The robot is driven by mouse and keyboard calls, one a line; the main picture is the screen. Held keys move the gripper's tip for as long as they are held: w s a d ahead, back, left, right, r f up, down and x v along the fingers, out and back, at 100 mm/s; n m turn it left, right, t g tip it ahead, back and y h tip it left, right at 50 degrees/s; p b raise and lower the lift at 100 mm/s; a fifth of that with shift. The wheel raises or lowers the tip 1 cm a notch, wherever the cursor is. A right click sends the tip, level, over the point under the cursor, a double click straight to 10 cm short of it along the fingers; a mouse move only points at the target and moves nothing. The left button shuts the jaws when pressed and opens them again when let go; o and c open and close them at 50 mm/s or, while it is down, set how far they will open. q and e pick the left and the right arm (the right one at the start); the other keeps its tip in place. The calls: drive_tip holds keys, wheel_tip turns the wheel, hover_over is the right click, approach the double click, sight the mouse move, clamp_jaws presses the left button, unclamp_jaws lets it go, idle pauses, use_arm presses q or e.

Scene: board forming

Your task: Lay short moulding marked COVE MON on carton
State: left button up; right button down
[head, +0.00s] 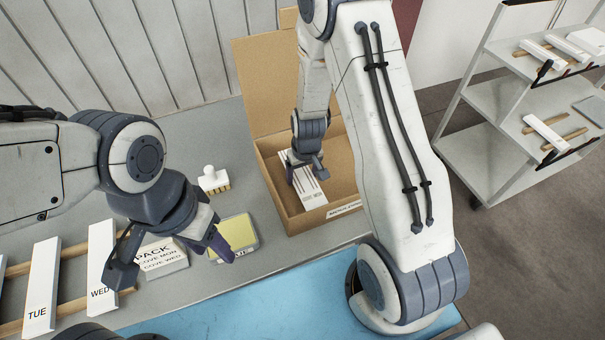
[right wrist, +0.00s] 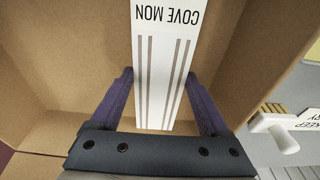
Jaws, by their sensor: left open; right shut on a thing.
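The white short moulding marked COVE MON (head: 313,190) has grooved lines along it and is inside the open carton (head: 308,222). My right gripper (head: 305,164) reaches down into the carton and is shut on this moulding. In the right wrist view the moulding (right wrist: 165,60) lies between the two purple fingers, its lettering upside down, with cardboard walls around it. I cannot tell whether it touches the carton floor. My left gripper (head: 170,258) is open and empty over the table, by a white block (head: 166,262) reading PACK, COVE MON, COVE WED.
White pieces marked TUE (head: 40,290) and WED (head: 101,260) lie across wooden rails at left. A white-handled brush-like tool (head: 213,180) and a yellow-topped box (head: 238,232) stand left of the carton. A grey shelf trolley (head: 500,125) with more white pieces stands at right.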

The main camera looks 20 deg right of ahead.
drive_tip(key=shift+f+b, duration=0.35)
drive_tip(key=shift+f, duration=0.15)
idle(0.3)
unclamp_jaws()
wheel_tip(320, 180, up, 10)
drive_tip(key=s, duration=0.1)
drive_tip(key=shift+s+r, duration=0.2)
drive_tip(key=shift+s, duration=0.05)
idle(0.5)
drive_tip(key=s+a+r+n, duration=0.3)
drive_tip(key=s+a+r, duration=0.5)
drive_tip(key=a, duration=0.2)
drive_tip(key=s+a+r+n+g, duration=0.1)
drive_tip(key=s+a+r+n, duration=0.1)
drive_tip(key=s, duration=0.5)
drive_tip(key=s+a+r+n+y, duration=0.1)
drive_tip(key=s+a+r, duration=0.1)
drive_tip(key=s, duration=0.5)
drive_tip(key=shift+r+n+g, duration=0.2)
drive_tip(key=shift+n+g, duration=0.2)
